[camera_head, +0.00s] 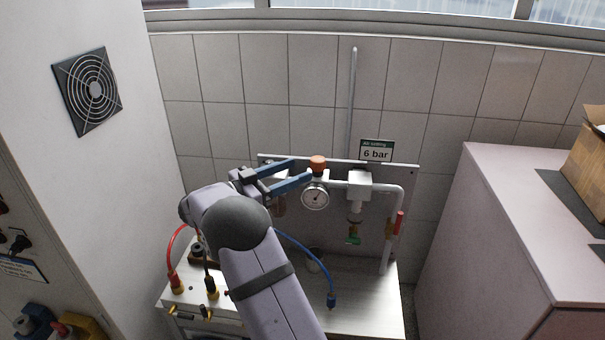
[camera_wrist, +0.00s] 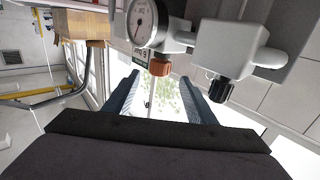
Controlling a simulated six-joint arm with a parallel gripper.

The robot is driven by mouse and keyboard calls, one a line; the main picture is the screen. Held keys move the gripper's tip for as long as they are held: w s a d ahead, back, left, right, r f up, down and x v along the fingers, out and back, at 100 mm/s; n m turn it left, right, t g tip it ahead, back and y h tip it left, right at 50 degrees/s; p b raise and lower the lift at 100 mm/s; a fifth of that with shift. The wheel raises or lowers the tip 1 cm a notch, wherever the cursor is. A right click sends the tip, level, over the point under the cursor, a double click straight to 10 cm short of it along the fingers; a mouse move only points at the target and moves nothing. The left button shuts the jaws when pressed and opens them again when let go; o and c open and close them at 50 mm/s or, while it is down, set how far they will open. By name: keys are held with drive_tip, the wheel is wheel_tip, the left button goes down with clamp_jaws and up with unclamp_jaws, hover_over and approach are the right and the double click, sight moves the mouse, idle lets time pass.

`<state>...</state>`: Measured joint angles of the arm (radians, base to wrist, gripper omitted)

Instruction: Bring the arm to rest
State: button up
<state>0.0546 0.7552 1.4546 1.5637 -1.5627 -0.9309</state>
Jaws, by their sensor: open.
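My gripper (camera_head: 301,170) is open and empty, with its two blue fingers spread. It is raised in front of the air panel (camera_head: 408,178), just left of the orange regulator knob (camera_head: 318,163). In the wrist view, the fingers (camera_wrist: 163,80) show apart, and the orange knob (camera_wrist: 159,67) appears in the gap near their tips. Whether a finger touches the knob I cannot tell. My arm reaches up from the bottom middle of the head view and hides part of the bench and the panel's left side.
A round gauge (camera_head: 315,196) sits below the knob. White pipe (camera_head: 398,205), a filter (camera_head: 355,206) and a red-handled valve (camera_head: 399,222) are to the right. A red hose (camera_head: 172,250) and blue hose (camera_head: 311,254) lie near my arm. A pink cabinet (camera_head: 500,230) stands right.

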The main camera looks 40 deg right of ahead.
drive_tip(key=shift+a, duration=0.5)
drive_tip(key=shift+r, duration=0.15)
